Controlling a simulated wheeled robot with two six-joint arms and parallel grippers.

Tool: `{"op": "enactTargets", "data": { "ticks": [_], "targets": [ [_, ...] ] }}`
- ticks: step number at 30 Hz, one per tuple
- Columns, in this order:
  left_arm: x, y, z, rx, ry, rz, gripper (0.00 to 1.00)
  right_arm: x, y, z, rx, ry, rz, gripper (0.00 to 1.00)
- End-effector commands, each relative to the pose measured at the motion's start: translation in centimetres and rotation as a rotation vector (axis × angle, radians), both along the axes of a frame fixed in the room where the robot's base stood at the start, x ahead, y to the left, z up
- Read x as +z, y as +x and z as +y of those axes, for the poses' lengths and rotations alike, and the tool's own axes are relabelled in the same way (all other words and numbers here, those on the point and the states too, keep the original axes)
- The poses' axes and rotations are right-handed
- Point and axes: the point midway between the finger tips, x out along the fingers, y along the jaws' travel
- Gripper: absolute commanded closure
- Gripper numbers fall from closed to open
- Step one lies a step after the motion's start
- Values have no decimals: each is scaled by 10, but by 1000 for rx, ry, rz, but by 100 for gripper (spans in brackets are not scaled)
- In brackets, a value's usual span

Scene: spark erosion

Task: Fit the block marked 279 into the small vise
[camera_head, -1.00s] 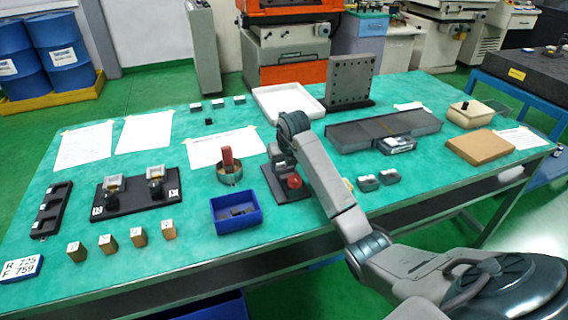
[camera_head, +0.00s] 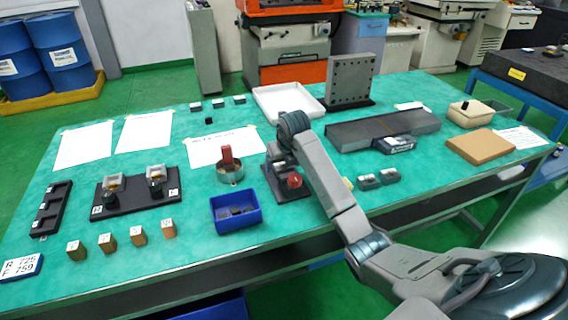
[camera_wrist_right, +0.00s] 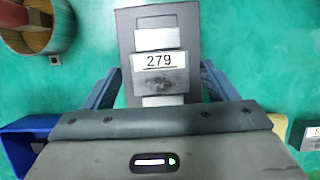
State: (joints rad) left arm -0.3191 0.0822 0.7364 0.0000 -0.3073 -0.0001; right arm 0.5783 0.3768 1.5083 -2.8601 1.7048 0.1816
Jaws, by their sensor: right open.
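The block marked 279 (camera_wrist_right: 158,62) shows its white label facing up in the right wrist view. It sits over the small vise (camera_wrist_right: 129,20), whose dark base and pale metal parts show around it; I cannot tell how deep it sits. My right gripper (camera_wrist_right: 160,76) is open, with one blue-grey finger on each side of the block and gaps visible. In the head view the vise (camera_head: 291,193) stands near the table's front edge with a red knob (camera_head: 295,181). My right arm hides part of it. My left gripper is not in view.
A blue bin (camera_head: 236,224) and a round tin with a red handle (camera_head: 229,177) stand left of the vise. Two grey blocks (camera_head: 368,183) lie right of it. A long dark plate (camera_head: 380,130) and white tray (camera_head: 262,98) lie behind. Several brass-coloured blocks (camera_head: 107,243) stand front left.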

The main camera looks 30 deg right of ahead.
Motion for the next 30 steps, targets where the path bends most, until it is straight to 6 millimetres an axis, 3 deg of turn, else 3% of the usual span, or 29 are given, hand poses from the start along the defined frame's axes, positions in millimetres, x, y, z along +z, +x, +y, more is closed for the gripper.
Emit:
{"op": "enactTargets", "data": {
  "ticks": [8,21,30],
  "targets": [
    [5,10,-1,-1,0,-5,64,-1,0,0,0,1,3,20],
    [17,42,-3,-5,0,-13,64,80,-32,8,1,-1,-4,20],
    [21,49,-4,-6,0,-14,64,100,-40,10,0,0,0,20]
  ]
}}
